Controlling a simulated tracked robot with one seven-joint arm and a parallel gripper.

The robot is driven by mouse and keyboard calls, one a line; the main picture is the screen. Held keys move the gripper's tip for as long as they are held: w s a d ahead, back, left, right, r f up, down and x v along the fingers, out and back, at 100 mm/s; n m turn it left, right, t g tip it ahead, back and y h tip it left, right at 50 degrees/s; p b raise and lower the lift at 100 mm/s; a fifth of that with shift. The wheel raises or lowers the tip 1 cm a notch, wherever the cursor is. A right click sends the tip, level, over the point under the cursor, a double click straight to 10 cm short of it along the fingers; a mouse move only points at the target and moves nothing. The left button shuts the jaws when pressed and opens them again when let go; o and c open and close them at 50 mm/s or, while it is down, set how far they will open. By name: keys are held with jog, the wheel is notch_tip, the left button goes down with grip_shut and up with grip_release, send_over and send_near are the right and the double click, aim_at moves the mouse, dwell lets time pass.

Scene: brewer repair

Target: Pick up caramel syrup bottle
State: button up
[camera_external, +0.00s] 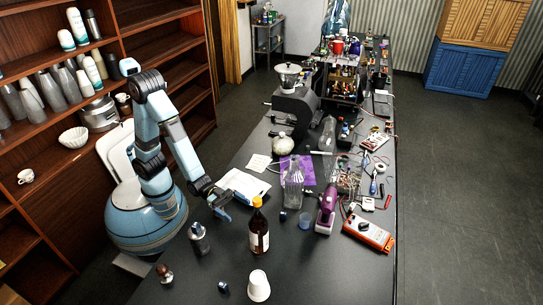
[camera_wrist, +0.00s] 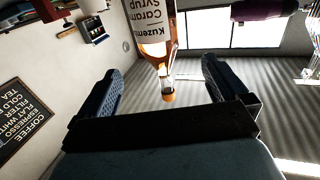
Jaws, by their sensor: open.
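The caramel syrup bottle (camera_external: 259,232) is dark amber with a white label and an orange cap, and stands upright on the near part of the dark table. In the wrist view the bottle (camera_wrist: 155,30) appears upside down, its label reading caramel syrup, with its orange cap pointing down between my fingers in the picture. My gripper (camera_external: 222,200) is open and empty, just left of the bottle at about the height of its upper part. The two blue fingers (camera_wrist: 162,85) are spread wide in the wrist view and do not touch the bottle.
A clear glass bottle (camera_external: 293,185) stands behind the syrup, and a purple tool (camera_external: 326,208) is to its right. A dark flask (camera_external: 199,238) stands to the left. A white cup (camera_external: 259,286) is in front. The right front tabletop is clear.

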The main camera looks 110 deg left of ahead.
send_near(266, 230)
jog(key=x, duration=0.3)
jog(key=shift+r, duration=0.2)
jog(key=shift+f+x, duration=0.2)
jog(key=shift+x, duration=1.15)
jog(key=shift+f+x, duration=0.2)
jog(key=shift+x, duration=1.15)
jog(key=shift+c, duration=0.4)
grip_shut()
jog(key=shift+r, duration=0.1)
